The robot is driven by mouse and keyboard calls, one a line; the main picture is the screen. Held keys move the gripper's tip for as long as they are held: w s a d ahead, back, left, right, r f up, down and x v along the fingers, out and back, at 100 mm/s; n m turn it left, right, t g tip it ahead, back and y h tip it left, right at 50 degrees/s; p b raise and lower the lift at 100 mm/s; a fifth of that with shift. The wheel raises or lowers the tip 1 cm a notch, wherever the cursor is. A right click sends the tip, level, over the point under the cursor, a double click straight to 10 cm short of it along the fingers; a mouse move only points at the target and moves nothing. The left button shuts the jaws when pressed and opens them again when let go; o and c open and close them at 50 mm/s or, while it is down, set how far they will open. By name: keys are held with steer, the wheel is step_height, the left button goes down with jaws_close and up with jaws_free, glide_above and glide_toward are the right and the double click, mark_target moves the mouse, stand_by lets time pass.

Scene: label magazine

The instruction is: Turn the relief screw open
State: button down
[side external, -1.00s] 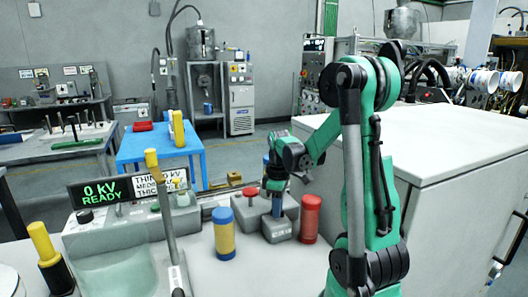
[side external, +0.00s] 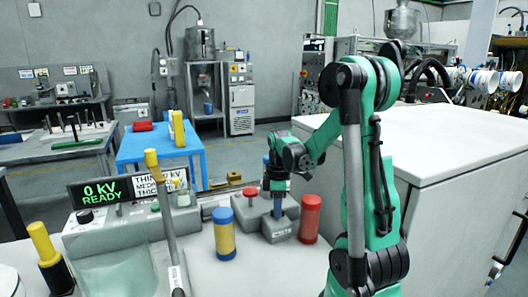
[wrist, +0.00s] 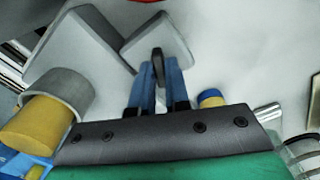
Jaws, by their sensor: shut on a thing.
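In the side external view my gripper (side external: 278,211) points straight down with its blue fingers over a small grey labelled block (side external: 280,231). In the wrist view the two blue fingers of my gripper (wrist: 159,70) are closed on a thin dark upright piece, which I take to be the relief screw (wrist: 158,55). It stands on the pale grey square block (wrist: 172,36). The fingers hide most of the screw, and its turn angle cannot be read. In the side view the screw itself is hidden by the fingers.
A red cylinder (side external: 310,219) stands close to the right of the block, and a yellow cylinder with blue ends (side external: 224,236) to its left. A red knob (side external: 250,192) is just behind. A lever with a yellow top (side external: 151,158) and a "0 KV READY" display (side external: 101,190) are further left.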

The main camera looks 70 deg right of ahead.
steer(key=c, duration=0.9)
jaws_free()
steer(key=shift+o, duration=0.2)
steer(key=shift+r, duration=2.8)
